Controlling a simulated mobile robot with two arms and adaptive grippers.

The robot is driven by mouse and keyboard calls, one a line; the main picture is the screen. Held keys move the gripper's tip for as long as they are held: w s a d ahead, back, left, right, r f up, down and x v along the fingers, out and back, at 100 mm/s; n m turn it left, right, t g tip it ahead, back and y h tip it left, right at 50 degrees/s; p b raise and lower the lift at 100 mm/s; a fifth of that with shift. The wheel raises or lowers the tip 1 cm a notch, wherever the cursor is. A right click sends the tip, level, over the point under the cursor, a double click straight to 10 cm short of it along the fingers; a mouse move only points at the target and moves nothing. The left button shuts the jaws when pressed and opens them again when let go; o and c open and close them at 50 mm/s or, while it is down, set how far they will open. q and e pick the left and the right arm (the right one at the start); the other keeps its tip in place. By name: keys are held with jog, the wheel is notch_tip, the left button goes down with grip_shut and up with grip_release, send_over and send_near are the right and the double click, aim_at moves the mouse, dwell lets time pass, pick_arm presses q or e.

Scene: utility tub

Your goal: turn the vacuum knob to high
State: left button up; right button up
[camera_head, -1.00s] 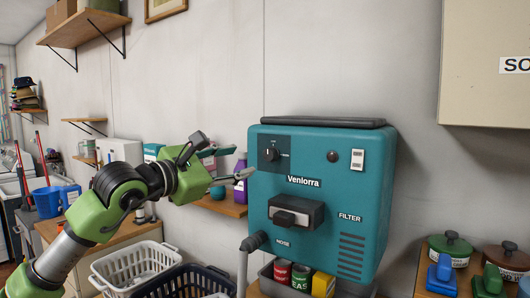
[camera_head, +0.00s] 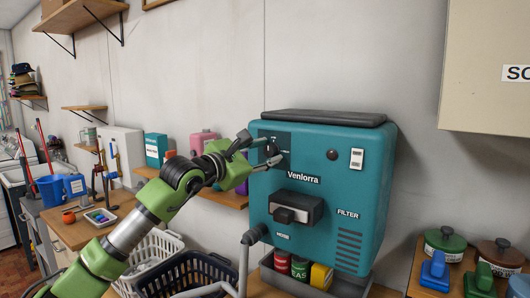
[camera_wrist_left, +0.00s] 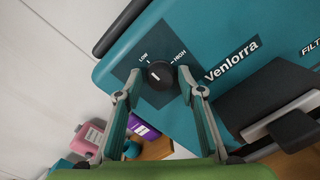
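The teal vacuum unit (camera_head: 335,172), labelled Venlorra, hangs at the centre of the head view. Its round black knob (camera_wrist_left: 158,74) sits on a dark panel (camera_wrist_left: 134,84) with LOW and HIGH marks above it in the left wrist view. The knob has a short white mark; which label it points to is hard to tell. My left gripper (camera_head: 262,149) is at the panel with its fingers spread. In the left wrist view, the open gripper (camera_wrist_left: 152,83) has one fingertip on each side of the knob; contact is not clear. My right gripper is out of view.
Laundry baskets (camera_head: 195,270) stand below.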

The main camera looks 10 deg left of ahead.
pick_arm(q)
jog(key=c, duration=0.7)
jog(key=shift+o, duration=0.2)
jog(key=m+b, duration=0.2)
jog(key=m, duration=0.1)
jog(key=shift+f, duration=0.15)
jog(key=m+b, duration=0.2)
jog(key=m, duration=0.2)
jog(key=shift+m, duration=0.3)
jog(key=m+b, duration=0.1)
jog(key=m, duration=0.4)
jog(key=shift+y, duration=0.4)
jog(key=m, duration=0.4)
jog(key=shift+m+b, duration=0.3)
jog(key=shift+b, duration=0.1)
jog(key=shift+d, duration=0.1)
